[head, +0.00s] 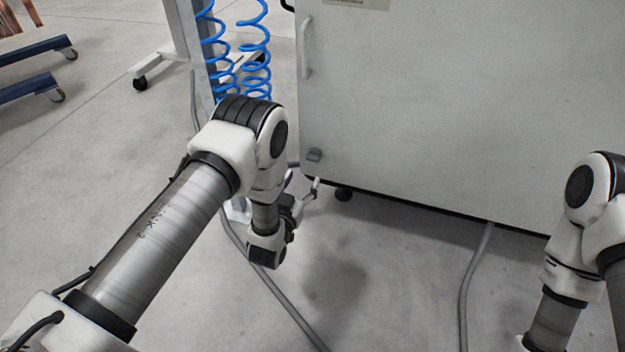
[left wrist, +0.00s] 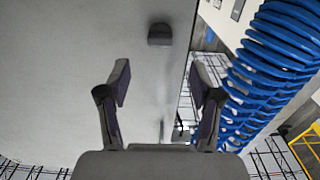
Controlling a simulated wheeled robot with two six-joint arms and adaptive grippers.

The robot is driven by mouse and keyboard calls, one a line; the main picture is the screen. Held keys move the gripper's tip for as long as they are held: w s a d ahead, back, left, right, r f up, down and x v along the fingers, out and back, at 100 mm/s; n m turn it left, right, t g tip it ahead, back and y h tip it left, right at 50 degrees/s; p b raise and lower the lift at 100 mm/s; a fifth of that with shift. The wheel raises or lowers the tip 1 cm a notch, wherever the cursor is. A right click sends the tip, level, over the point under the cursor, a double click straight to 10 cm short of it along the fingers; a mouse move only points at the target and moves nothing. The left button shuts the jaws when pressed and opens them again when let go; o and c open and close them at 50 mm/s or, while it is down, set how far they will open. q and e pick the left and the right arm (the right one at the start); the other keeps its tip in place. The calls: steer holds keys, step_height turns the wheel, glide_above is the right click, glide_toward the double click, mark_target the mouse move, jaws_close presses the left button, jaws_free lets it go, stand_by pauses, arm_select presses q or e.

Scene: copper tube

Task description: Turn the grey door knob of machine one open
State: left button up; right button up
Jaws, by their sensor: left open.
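The machine (head: 450,90) is a large pale grey cabinet. A small dark grey knob (head: 314,155) sits low on its front, near the left edge. In the left wrist view the knob (left wrist: 160,34) shows beyond the fingertips, roughly centred between them. My left gripper (head: 304,186) is just below the knob in the head view, partly hidden behind my own wrist. In the left wrist view its two fingers (left wrist: 161,84) stand wide apart with nothing between them. My right arm shows at the right edge, but its gripper is out of view.
A vertical handle (head: 306,46) is higher on the machine's left edge. Blue coiled hoses (head: 255,50) hang by a grey post (head: 187,40) left of the machine. Grey cables (head: 465,300) lie on the floor. Blue wheeled frames (head: 30,90) stand far left.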

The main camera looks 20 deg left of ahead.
mark_target(312, 159)
arm_select(q)
steer(key=w+b, duration=0.3)
steer(key=w, duration=0.4)
steer(key=shift+d, duration=0.1)
steer(key=shift+w+r, duration=0.15)
steer(key=shift+w, duration=0.05)
steer(key=c, duration=1.1)
